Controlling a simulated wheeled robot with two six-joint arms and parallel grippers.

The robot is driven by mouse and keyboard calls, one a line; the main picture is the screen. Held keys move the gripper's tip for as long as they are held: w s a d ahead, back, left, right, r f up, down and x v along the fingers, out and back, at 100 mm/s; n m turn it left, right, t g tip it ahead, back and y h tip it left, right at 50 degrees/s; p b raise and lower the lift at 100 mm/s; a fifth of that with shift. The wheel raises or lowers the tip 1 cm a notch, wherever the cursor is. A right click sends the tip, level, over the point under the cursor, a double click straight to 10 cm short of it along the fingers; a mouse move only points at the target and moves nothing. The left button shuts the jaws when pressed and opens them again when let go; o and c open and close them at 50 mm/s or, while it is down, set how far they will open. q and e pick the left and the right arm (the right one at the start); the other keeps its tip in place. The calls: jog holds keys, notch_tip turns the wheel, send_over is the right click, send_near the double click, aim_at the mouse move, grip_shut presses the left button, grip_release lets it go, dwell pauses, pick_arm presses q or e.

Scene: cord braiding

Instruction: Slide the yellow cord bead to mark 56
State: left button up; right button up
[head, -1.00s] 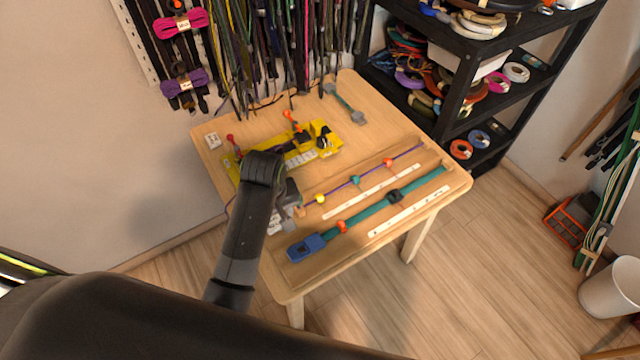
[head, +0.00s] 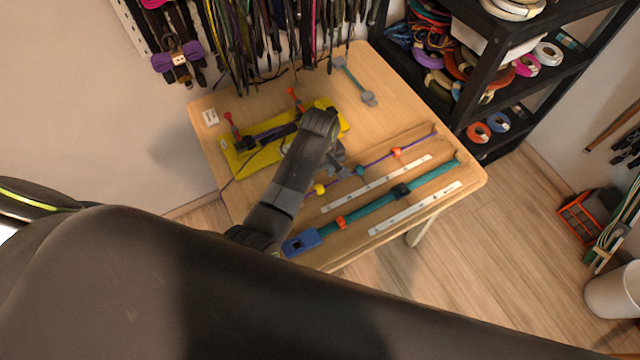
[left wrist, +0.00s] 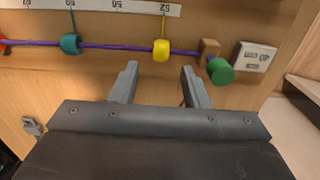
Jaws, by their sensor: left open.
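The yellow bead (head: 320,189) sits on a thin purple cord (head: 378,162) along a wooden board, beside my left gripper in the head view. In the left wrist view the yellow bead (left wrist: 161,50) has a yellow pointer reaching the white scale (left wrist: 110,6) by the upside-down 52. My left gripper (left wrist: 159,72) is open and empty; its fingertips lie just short of the bead, one to either side, apart from it. A teal bead (left wrist: 70,44) is farther left on the cord, and an orange bead (left wrist: 3,46) is at the edge. My right gripper is not in view.
A wooden block (left wrist: 209,50) and a green knob (left wrist: 220,71) stand right of the yellow bead. A second, teal strap (head: 375,206) runs parallel, with its own scale. A yellow jig (head: 245,158) with red clamps lies behind my arm.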

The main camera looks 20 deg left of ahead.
aim_at(320, 187)
pick_arm(q)
notch_tip(320, 187, down, 3)
jog(key=shift+s+a+f, duration=0.1)
notch_tip(320, 187, down, 3)
jog(key=shift+f, duration=0.2)
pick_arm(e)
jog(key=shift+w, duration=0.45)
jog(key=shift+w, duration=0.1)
pick_arm(q)
jog(key=shift+c, duration=0.9)
grip_shut()
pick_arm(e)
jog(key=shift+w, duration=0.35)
